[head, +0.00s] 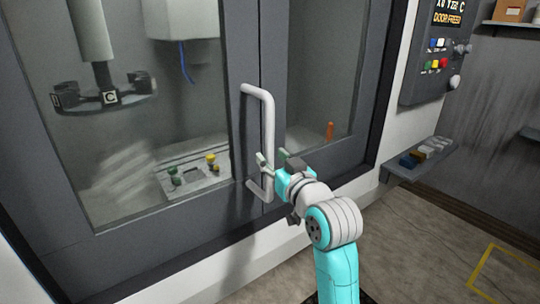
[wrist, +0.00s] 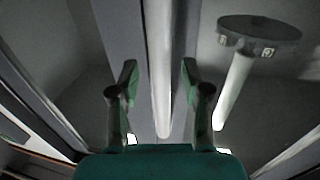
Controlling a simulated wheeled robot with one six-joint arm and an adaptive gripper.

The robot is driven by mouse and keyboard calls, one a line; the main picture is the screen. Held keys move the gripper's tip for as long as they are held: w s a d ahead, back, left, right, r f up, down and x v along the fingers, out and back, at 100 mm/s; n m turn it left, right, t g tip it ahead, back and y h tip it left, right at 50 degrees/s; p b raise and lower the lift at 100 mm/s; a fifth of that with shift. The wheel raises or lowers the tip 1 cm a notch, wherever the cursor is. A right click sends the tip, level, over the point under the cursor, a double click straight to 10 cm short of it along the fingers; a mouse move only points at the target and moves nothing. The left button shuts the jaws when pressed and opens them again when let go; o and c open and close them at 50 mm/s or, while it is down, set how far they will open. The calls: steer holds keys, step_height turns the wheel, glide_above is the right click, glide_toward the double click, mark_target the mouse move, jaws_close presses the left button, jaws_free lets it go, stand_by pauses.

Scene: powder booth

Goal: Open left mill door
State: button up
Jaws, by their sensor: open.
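The left mill door (head: 243,60) is a dark grey framed door with a large window, and it looks closed against the right door (head: 364,60). A pale vertical bar handle (head: 268,125) stands out from the left door near the seam. My gripper (head: 272,156) is open at the lower half of the handle, its fingers reaching toward it. In the wrist view, the handle (wrist: 158,70) runs between the two open fingers (wrist: 160,85), with a gap on each side. I cannot tell how deep the bar sits between them.
A control panel (head: 432,60) with colored buttons is on the right wall of the machine. A small shelf (head: 418,162) with blocks juts out below it. Through the glass are a tool carousel (head: 104,99) and a fixture plate (head: 196,180). The floor at lower right is clear, with yellow markings (head: 490,265).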

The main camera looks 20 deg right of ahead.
steer(key=shift+w+a, duration=0.2)
steer(key=shift+w, duration=0.9)
jaws_close()
